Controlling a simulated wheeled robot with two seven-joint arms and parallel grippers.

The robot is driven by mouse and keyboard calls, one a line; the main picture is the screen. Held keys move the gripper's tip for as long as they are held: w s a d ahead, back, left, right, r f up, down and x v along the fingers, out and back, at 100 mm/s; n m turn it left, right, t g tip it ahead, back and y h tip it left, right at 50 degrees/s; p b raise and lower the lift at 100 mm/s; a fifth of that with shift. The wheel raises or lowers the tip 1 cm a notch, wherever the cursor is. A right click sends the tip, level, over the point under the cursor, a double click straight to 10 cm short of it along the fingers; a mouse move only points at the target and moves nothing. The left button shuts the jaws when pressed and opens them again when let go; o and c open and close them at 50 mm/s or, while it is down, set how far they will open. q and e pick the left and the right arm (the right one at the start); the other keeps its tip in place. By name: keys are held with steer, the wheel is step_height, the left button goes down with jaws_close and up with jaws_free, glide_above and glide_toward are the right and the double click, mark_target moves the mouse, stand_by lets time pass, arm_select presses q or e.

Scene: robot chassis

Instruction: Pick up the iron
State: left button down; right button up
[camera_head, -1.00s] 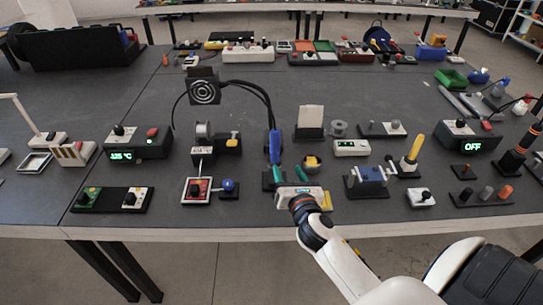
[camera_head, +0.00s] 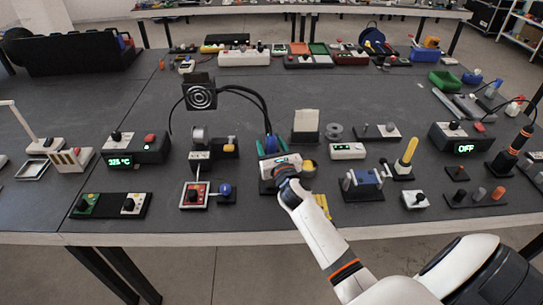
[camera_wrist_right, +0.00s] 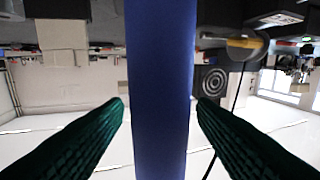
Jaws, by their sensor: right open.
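The iron has a blue handle (camera_head: 268,147), which stands near the middle of the table, mostly hidden behind my right gripper in the head view. In the right wrist view the blue handle (camera_wrist_right: 160,90) runs from top to bottom between the green fingers. My right gripper (camera_head: 271,147) is open, with one finger on each side of the handle. In the wrist view, the gripper (camera_wrist_right: 160,107) shows a gap between each finger and the handle. The iron's tip and stand are hidden or unclear. My left gripper is not in view.
A fan (camera_head: 200,95) with black cables stands behind, to the left. A spool holder (camera_head: 200,140) is close on the left, and a white-panelled holder (camera_head: 306,125) is close on the right. A blue vise (camera_head: 363,182) and a yellow-handled tool (camera_head: 408,152) stand further right.

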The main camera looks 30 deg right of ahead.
steer(key=shift+x, duration=0.9)
steer(key=shift+f, duration=0.1)
steer(key=shift+c, duration=0.2)
steer(key=c, duration=1)
steer(key=shift+o, duration=0.2)
step_height(320, 180, up, 10)
steer(key=p, duration=0.1)
steer(key=shift+p, duration=0.35)
steer(key=shift+p, duration=0.35)
